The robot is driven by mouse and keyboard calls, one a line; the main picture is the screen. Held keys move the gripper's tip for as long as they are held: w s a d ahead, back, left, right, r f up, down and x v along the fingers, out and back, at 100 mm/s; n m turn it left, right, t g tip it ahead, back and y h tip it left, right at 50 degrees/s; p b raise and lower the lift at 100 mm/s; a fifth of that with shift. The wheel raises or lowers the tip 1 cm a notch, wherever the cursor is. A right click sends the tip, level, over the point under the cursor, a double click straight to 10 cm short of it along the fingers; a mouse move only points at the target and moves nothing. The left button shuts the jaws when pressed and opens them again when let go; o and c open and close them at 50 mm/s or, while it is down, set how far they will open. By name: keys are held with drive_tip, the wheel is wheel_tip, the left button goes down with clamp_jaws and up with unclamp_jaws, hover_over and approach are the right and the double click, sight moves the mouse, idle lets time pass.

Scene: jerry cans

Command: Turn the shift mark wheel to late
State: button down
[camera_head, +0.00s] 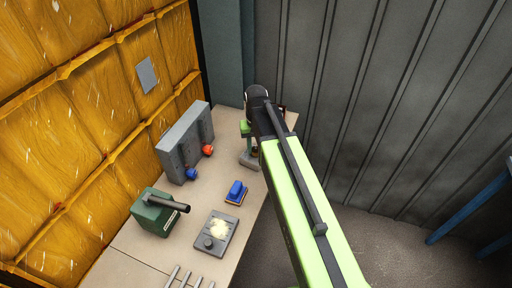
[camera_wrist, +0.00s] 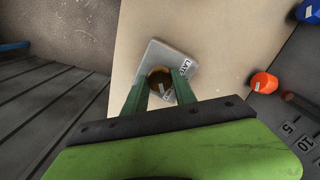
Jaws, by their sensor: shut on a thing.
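The shift mark wheel (camera_wrist: 160,76) is a round brown knob on a grey plate (camera_wrist: 156,51), seen in the wrist view. A white label reading LATE (camera_wrist: 184,67) is on the plate beside my right finger. Another pale label (camera_wrist: 168,95) shows between the fingers, its text unreadable. My gripper (camera_wrist: 160,85) is shut on the wheel, with one green finger on each side. In the head view my gripper (camera_head: 250,143) reaches down over the plate (camera_head: 250,161) at the table's far end, and the wheel is mostly hidden there.
A grey box (camera_head: 184,143) with a red knob (camera_head: 208,151) and a blue knob (camera_head: 191,174) stands left of the plate. Corrugated wall stands behind; bare table lies around the plate.

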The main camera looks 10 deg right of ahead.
sight(256, 149)
idle(0.3)
drive_tip(key=c, duration=1)
unclamp_jaws()
wheel_tip(256, 149, up, 17)
drive_tip(key=p, duration=1.7)
drive_tip(key=shift+r, duration=0.2)
